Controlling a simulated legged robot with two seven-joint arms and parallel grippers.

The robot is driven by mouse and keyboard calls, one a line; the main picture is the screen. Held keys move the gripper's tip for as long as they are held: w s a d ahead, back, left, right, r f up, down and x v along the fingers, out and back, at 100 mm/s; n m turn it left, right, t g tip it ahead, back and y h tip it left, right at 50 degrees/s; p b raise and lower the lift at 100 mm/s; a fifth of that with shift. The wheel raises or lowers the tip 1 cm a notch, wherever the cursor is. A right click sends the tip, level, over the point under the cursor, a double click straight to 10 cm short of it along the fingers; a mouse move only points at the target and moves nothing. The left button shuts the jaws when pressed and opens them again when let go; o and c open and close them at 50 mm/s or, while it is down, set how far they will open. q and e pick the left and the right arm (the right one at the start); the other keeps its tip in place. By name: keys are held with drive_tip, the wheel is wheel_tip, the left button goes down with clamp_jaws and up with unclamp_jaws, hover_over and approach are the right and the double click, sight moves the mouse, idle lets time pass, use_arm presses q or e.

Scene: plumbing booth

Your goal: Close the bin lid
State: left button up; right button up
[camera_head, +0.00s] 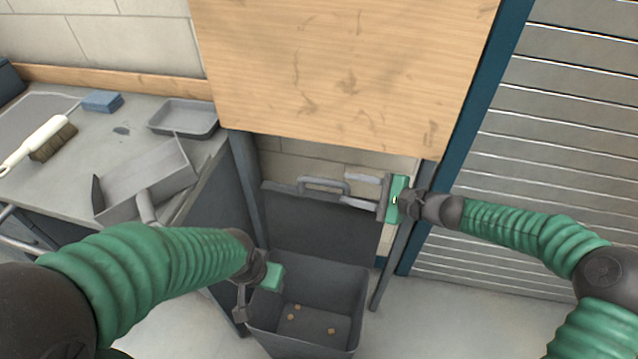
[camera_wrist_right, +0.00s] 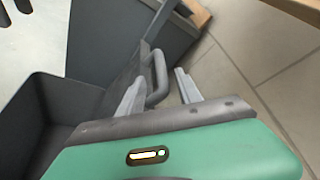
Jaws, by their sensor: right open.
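The grey bin (camera_head: 355,310) stands on the floor and is open, with a few small brown bits inside. Its grey lid (camera_head: 320,228) stands upright at the back, and the lid's handle (camera_head: 323,184) is at its top edge. The handle also shows in the right wrist view (camera_wrist_right: 157,78). My right gripper (camera_head: 343,188) is open at the right end of the handle. In the right wrist view, the handle lies between the two fingertips, with gaps on both sides.
A wooden panel (camera_head: 340,70) hangs above the lid. A workbench at the left holds a brush (camera_head: 50,140), a dustpan (camera_head: 145,180), a grey tray (camera_head: 185,118) and a blue sponge (camera_head: 102,102). A slatted shutter (camera_head: 570,130) is at the right. Floor right of the bin is clear.

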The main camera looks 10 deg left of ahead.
sight(329, 184)
drive_tip(key=b+x, duration=0.1)
drive_tip(key=x, duration=0.9)
clamp_jaws()
drive_tip(key=shift+f, duration=0.1)
idle(0.9)
